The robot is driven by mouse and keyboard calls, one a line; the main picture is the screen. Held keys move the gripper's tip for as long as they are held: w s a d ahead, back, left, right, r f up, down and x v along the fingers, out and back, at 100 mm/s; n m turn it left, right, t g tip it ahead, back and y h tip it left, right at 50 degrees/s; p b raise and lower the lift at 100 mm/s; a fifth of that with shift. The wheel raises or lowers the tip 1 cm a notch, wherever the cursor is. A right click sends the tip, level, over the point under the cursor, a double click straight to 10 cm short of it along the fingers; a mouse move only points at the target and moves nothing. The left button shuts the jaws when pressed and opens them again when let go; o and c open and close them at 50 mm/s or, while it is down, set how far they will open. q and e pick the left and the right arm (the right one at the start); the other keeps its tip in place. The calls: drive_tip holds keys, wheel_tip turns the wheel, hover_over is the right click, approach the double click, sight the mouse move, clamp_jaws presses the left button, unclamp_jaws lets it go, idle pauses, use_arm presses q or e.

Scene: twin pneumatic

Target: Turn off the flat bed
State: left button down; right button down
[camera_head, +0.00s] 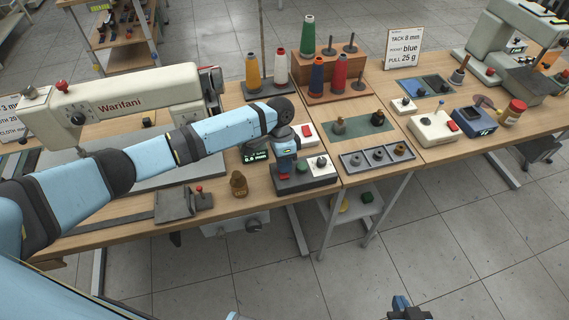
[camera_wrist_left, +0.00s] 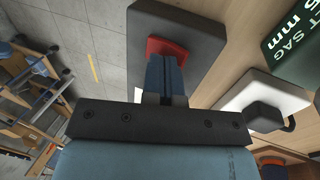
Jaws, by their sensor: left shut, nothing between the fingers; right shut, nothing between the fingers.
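The flat-bed sewing machine (camera_head: 110,104), cream and marked Warifani, stands on the left table. A dark switch box (camera_head: 308,181) with a red button (camera_head: 284,177) and a green button (camera_head: 303,166) sits near the front edge. My left gripper (camera_head: 285,171) is shut and empty, pointing down at the red button. In the left wrist view the fingertips (camera_wrist_left: 165,62) overlap the red button (camera_wrist_left: 163,47) on the dark box (camera_wrist_left: 185,22); whether they touch it I cannot tell. My right gripper (camera_head: 408,308) is shut and empty at the bottom edge, away from the table.
A white box with a dark knob (camera_head: 321,162) adjoins the switch box. A small display (camera_head: 257,157) and a white box with a red switch (camera_head: 304,133) are behind. A brown bottle (camera_head: 239,184) stands to the left. Thread cones (camera_head: 307,36) stand at the back.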

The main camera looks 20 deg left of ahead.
use_arm(q)
wheel_tip(320, 180, up, 5)
drive_tip(key=p, duration=0.5)
drive_tip(key=shift+f, duration=0.1)
wheel_tip(320, 180, up, 9)
drive_tip(key=b, duration=0.1)
